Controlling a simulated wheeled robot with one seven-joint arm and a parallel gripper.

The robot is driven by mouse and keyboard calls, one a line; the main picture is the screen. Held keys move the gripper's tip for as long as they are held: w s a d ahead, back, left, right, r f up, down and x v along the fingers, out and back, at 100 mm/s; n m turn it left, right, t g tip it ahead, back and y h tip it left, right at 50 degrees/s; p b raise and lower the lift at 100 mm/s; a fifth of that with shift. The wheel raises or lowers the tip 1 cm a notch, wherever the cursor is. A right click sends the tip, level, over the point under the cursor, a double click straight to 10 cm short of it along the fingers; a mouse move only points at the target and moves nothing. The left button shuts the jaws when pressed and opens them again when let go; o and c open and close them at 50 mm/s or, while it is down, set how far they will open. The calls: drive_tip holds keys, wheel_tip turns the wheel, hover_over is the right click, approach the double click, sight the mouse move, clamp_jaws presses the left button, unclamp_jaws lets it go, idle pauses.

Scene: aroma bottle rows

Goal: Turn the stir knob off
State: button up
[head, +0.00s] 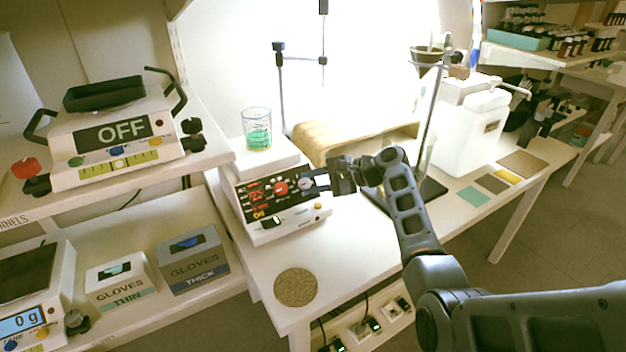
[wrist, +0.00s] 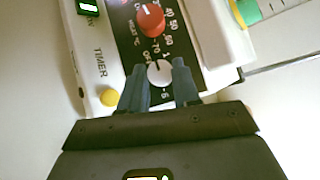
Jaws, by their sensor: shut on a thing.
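The hotplate stirrer (head: 262,236) stands on the white table with a dark control panel facing front. A red knob (head: 281,187) sits on the panel; it also shows in the wrist view (wrist: 151,20). The stir knob, pale grey-white (wrist: 159,71), sits beside the red one, with printed markings around it, including one that looks like OFF. My gripper (wrist: 161,80) has its two fingers on either side of this pale knob and is shut on it. In the head view my gripper (head: 310,183) reaches the panel from the right. The knob's exact pointer direction is hard to read.
A glass beaker (head: 257,130) with green contents stands on the stirrer's plate. A yellow button (wrist: 109,97) is close to the fingers. A metal stand (head: 433,110) and white container (head: 468,135) are behind my arm. A round cork-like mat (head: 295,287) lies in front.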

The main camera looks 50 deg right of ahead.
drive_tip(key=shift+r+n+g, duration=0.1)
drive_tip(key=shift+n+g, duration=0.4)
drive_tip(key=shift+n, duration=0.2)
drive_tip(key=o, duration=1.1)
drive_tip(key=shift+c, duration=0.2)
drive_tip(key=shift+p, duration=0.3)
drive_tip(key=v, duration=0.7)
drive_tip(key=shift+s+d+r, duration=0.15)
drive_tip(key=shift+s+d, duration=0.05)
